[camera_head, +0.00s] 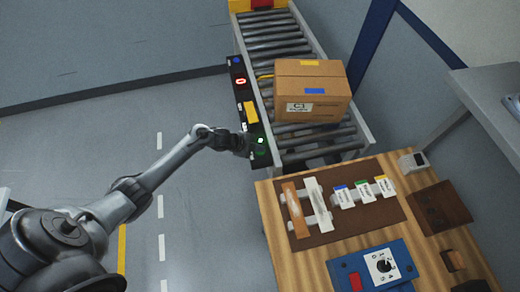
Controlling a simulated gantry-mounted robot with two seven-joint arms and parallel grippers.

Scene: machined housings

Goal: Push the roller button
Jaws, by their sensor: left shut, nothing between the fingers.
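The roller conveyor (268,37) runs from the back toward the middle of the picture. A dark control strip (241,97) lies along its left side. The strip carries a blue button (237,60), a red lit button (240,81), a yellow block and a green lit button (261,141) at its near end. My left gripper (250,142) is shut and empty. Its tip is right beside the green button; I cannot tell whether they touch. My right gripper is not in view.
A cardboard box (298,82) stands on the rollers. A wooden table (285,240) at the near right holds a brown mat with tools and tags, a blue panel (347,262) with a dial, and dark blocks. The floor on the left is clear.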

